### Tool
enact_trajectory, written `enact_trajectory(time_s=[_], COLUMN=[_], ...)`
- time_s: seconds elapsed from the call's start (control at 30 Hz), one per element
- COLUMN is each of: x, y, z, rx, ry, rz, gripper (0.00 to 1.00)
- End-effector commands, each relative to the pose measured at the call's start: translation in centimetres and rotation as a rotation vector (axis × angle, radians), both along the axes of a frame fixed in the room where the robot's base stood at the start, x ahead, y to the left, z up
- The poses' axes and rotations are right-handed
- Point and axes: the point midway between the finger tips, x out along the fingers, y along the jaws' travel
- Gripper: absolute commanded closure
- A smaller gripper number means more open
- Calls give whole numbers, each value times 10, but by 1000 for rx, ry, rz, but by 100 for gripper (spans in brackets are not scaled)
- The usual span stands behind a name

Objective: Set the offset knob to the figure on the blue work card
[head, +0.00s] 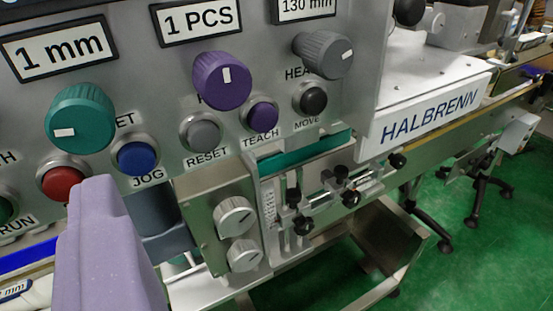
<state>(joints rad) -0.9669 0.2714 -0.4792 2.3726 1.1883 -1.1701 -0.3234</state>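The teal knob (80,118) is on the panel at upper left, its white mark pointing left and slightly down. The display (59,48) above it reads 1 mm. Its label is mostly hidden; only "ET" shows, consistent with offset. My gripper (112,240) shows as a pale purple finger at lower left, below the teal knob and apart from it in the picture. I cannot make out a second finger, so its opening is unclear. A blue strip (30,255) at the left edge, with a cut-off "mm" label below, may be the work card; its figure is unreadable.
A purple knob (221,80) and a grey knob (324,54) sit right of the teal one. Red (63,182), blue (137,157), grey, purple and black buttons lie close below. Two silver dials (235,216) stand lower. Green floor shows at right.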

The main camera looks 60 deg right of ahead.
Motion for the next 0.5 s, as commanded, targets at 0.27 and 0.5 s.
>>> enact_trajectory(time_s=[0.27,0.5], x=[-6,28], y=[-25,-48], z=[-3,-3], rx=[-92,-90], ry=[-10,-11], rz=[-82,-79], gripper=[44,44])
